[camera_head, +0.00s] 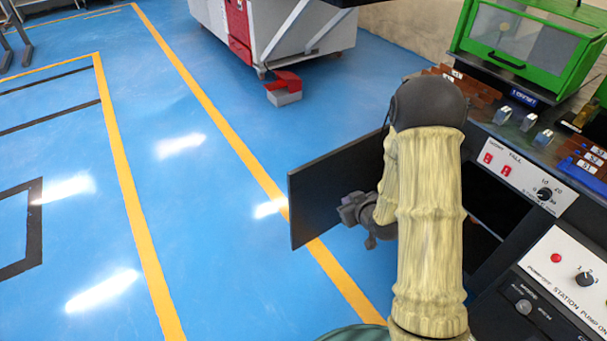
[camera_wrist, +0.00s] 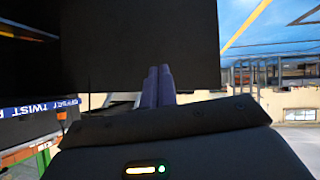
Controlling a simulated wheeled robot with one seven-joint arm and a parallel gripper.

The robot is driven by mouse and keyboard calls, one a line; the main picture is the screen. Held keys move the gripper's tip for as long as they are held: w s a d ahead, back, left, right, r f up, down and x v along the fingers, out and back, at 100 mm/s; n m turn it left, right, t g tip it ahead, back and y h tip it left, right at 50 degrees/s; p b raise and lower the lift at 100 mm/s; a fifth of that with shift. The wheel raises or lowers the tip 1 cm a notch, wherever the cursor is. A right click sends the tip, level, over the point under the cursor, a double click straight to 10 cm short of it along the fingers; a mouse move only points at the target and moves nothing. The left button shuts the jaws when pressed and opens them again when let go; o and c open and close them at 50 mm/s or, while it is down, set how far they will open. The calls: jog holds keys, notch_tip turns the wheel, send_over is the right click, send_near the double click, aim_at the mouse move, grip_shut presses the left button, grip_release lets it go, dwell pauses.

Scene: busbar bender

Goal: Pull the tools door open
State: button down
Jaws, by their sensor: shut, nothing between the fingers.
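The tools door (camera_head: 308,215) is a flat dark panel, standing swung out from the machine over the blue floor in the head view. A dark opening (camera_head: 497,208) shows in the machine's front to the right of my arm. My gripper (camera_head: 347,213) is in front of the door's face that shows in the head view. In the wrist view the two bluish fingers (camera_wrist: 158,88) are pressed together with nothing between them, and a dark panel (camera_wrist: 140,40) fills the area beyond them. I cannot tell whether the fingertips touch the door. My arm hides the hinge side.
The machine's control panels (camera_head: 560,285) with knobs and buttons stand close at the right. A green-framed cover (camera_head: 525,40) sits on top. A white and red cabinet (camera_head: 280,30) stands at the back. The blue floor (camera_head: 200,220) to the left is clear.

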aim_at(298, 177)
jog(key=s+a+n+t+y+p, duration=0.1)
jog(key=s+a+t+y+p, duration=0.3)
jog(key=y+p, duration=0.2)
jog(key=shift+a+y, duration=0.35)
jog(key=shift+y, duration=0.15)
jog(key=shift+f, duration=0.1)
jog(key=x, duration=1.4)
jog(key=shift+d+b, duration=0.1)
jog(key=shift+b, duration=0.25)
jog(key=shift+w, duration=0.1)
